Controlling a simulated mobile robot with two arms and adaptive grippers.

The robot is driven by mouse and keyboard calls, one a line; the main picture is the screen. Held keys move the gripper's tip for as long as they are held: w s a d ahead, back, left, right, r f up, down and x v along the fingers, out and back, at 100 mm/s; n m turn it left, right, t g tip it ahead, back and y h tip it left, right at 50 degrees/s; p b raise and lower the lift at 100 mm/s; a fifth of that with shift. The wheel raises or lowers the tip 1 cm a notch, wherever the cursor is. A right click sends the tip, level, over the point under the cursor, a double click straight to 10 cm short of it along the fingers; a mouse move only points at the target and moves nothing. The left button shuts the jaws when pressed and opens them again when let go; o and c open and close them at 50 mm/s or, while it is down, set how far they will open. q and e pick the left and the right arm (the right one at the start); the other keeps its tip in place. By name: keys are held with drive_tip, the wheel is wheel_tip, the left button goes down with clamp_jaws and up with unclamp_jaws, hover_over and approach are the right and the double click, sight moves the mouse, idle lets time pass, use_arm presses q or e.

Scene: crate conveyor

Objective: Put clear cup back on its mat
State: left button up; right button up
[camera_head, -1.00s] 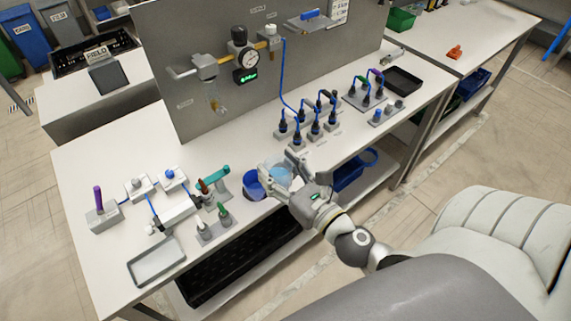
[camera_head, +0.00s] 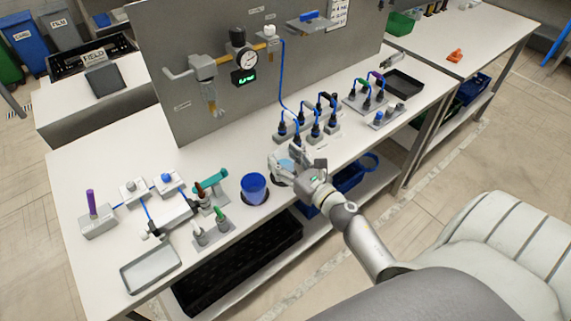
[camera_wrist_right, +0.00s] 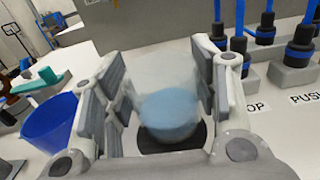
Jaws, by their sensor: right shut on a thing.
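The clear cup (camera_wrist_right: 165,100) with pale blue contents is between the fingers of my right gripper (camera_wrist_right: 160,95) in the right wrist view. The gripper is shut on it and holds it roughly upright. In the head view my right gripper (camera_head: 290,162) hides most of the cup (camera_head: 286,164). A dark round mat (camera_wrist_right: 172,137) shows just below and behind the cup in the wrist view. I cannot tell whether the cup touches it. My left gripper is not in view.
A blue cup (camera_head: 254,187) stands left of my right gripper, and also shows in the wrist view (camera_wrist_right: 48,124). Black plugs with blue cables (camera_head: 315,130) stand close behind and right. A grey tray (camera_head: 150,269) lies at the bench's left front.

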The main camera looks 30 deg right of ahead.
drive_tip(key=shift+f, duration=0.65)
drive_tip(key=shift+f, duration=0.2)
drive_tip(key=o, duration=1.1)
